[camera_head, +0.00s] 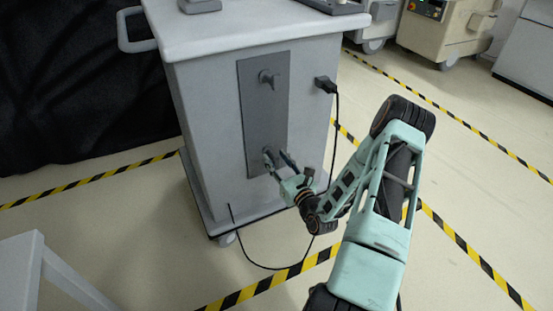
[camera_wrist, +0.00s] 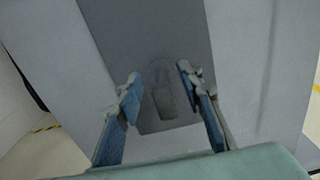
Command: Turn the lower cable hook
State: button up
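The lower cable hook (camera_head: 267,151) is a small grey hook low on the dark grey panel (camera_head: 252,110) of the cart. My gripper (camera_head: 277,159) is at this hook and partly hides it in the head view. In the wrist view the hook (camera_wrist: 165,101) shows faintly, grey on grey, between the two blue-padded fingers of my gripper (camera_wrist: 159,80). The fingers are apart, one on each side, with gaps to the hook; I cannot tell how deep they reach around it. The upper cable hook (camera_head: 268,78) sits near the panel's top.
The grey cart (camera_head: 205,115) has a side handle (camera_head: 124,30). A black plug (camera_head: 325,84) on its right has a cable (camera_head: 335,150) hanging to the floor near my arm. A white frame (camera_head: 30,262) stands at lower left.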

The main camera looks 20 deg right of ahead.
grip_shut()
